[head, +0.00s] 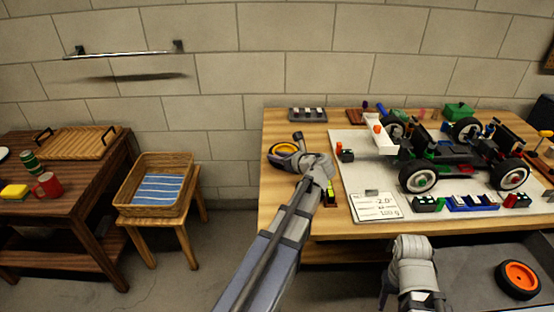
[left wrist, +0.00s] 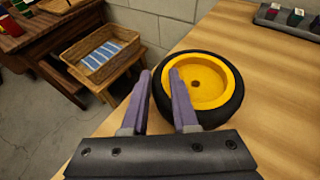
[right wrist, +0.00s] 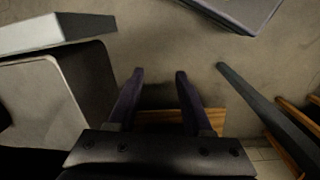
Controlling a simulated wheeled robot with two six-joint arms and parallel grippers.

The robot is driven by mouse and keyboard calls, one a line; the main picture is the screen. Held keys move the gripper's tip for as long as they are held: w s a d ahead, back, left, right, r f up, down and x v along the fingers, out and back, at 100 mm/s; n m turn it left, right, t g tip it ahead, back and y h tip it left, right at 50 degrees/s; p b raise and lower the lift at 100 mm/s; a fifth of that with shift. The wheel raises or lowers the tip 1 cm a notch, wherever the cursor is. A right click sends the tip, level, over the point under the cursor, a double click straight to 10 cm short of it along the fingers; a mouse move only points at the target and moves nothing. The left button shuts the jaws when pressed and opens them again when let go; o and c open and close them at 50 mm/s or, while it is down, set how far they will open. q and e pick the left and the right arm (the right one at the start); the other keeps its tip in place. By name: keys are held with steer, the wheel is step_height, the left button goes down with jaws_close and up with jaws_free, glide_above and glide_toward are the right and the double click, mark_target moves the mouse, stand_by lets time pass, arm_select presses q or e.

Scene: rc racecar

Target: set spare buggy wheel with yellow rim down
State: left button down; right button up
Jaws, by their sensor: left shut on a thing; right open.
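The spare buggy wheel with a yellow rim (head: 284,148) is at the left end of the wooden workbench, lying flat. It also shows in the left wrist view (left wrist: 208,82), its black tyre over the bench top; whether it touches the wood is hard to tell. My left gripper (left wrist: 160,75) is shut on the near-left side of the tyre, one finger outside it and the other overlapping it towards the rim. In the head view the left gripper (head: 303,156) partly covers the wheel. My right gripper (right wrist: 160,75) is open and empty, above the floor in front of the bench.
The buggy (head: 455,160) stands on a pale mat (head: 348,172) right of the wheel, with a scale card (head: 376,207) in front. A tray of small parts (head: 307,114) sits behind. A wheel with an orange rim (head: 519,279) lies lower right. A basket (head: 136,187) stands left.

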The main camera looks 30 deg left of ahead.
arm_select(q)
steer(key=shift+f, duration=0.2)
steer(key=c, duration=0.7)
jaws_free()
steer(key=shift+r, duration=0.1)
steer(key=shift+r, duration=0.15)
steer(key=p+v, duration=0.4)
steer(key=v, duration=0.7)
steer(key=shift+s+d+r+p, duration=0.15)
steer(key=shift+s+d+p, duration=0.05)
steer(key=shift+d+p, duration=0.2)
